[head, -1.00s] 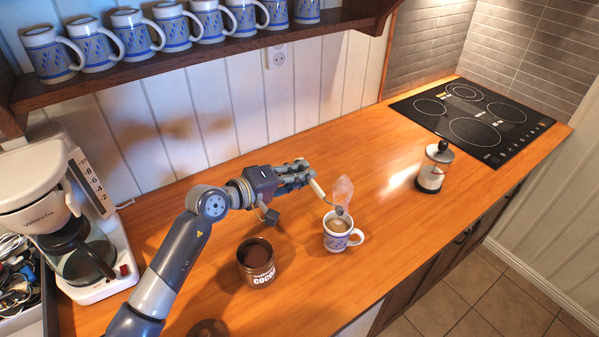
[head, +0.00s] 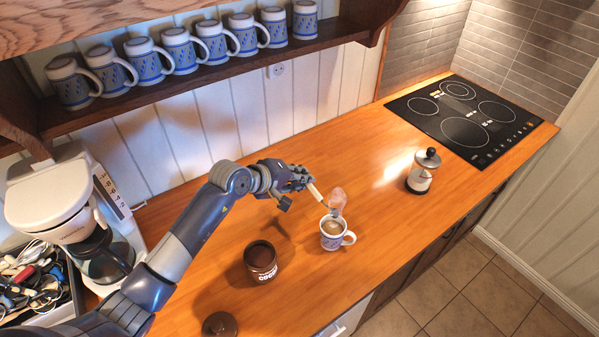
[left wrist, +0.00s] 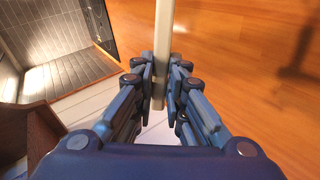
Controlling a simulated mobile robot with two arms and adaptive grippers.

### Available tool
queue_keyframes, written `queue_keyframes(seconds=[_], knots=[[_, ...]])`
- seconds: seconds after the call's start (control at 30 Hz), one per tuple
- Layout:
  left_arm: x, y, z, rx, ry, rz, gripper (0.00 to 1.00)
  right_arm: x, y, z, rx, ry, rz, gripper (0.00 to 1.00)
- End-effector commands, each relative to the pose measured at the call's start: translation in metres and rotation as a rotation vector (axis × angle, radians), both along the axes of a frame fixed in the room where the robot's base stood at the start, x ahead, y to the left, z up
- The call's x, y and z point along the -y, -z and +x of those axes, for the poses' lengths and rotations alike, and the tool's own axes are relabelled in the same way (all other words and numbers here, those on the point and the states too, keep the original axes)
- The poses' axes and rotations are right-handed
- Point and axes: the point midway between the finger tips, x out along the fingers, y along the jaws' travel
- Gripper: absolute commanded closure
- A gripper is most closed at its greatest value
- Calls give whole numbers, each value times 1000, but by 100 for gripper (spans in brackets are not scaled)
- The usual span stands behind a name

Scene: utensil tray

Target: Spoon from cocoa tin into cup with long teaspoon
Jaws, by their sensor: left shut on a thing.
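My left gripper (head: 304,181) is shut on the pale handle of the long teaspoon (head: 315,192). The handle also shows between the fingers in the left wrist view (left wrist: 163,45). The spoon slants down to the right, with its lower end above or at the cup's far rim; I cannot tell whether it touches. The blue-and-white cup (head: 332,243) stands upright with a light brown drink inside and pale steam above it. The open brown cocoa tin (head: 262,272) stands left and nearer, with dark contents. My right gripper is out of view.
A round brown lid (head: 220,324) lies near the tin. A French press (head: 421,178) and black hob (head: 463,115) are to the right. A coffee maker (head: 60,200) and utensil tray (head: 68,312) are at left. Mugs line the shelf (head: 210,78). Counter around the cup is clear.

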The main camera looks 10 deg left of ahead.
Motion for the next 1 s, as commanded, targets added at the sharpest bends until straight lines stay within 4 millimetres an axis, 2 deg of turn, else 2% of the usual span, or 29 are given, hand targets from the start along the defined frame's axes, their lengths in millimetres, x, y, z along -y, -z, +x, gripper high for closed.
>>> queue_keyframes(seconds=[0.3,0.5,1.0], knots=[[2,-12,7,-222,-60,143,100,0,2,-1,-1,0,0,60],[3,-13,7,-307,-80,190,100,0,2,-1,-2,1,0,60],[3,-14,7,-333,-85,205,100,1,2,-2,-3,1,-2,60]])
